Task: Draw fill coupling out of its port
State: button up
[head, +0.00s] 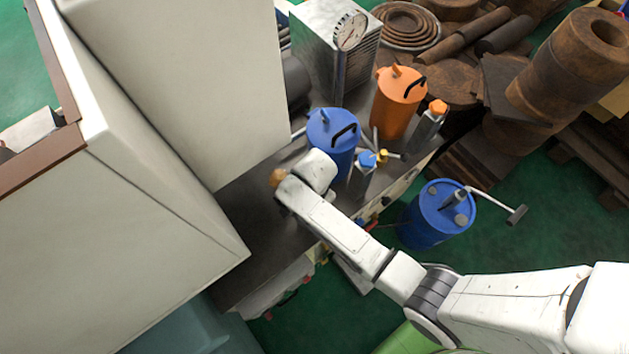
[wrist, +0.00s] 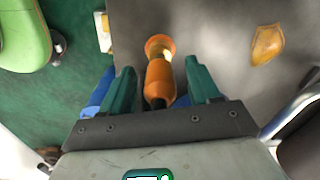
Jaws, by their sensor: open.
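An orange fill coupling (wrist: 160,82) shows in the wrist view, with a rounded body and a flared orange ring at its far end. I cannot tell whether that ring is its port. My gripper (wrist: 159,67) is open, with one teal finger on each side of the coupling and visible gaps between. The coupling's near end runs dark toward the palm. In the head view a small orange-brown piece (head: 278,177) shows at the end of my arm, over the dark bench; my fingers are hidden there.
A blue canister (head: 333,140) and an orange canister (head: 397,104) stand on the bench (head: 245,215) behind my wrist. A large pale cabinet (head: 185,90) rises close on the left. A blue drum (head: 430,222) stands on the green floor. A yellowish patch (wrist: 267,44) lies on the grey surface.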

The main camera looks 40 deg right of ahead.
grip_shut()
dwell(1.0)
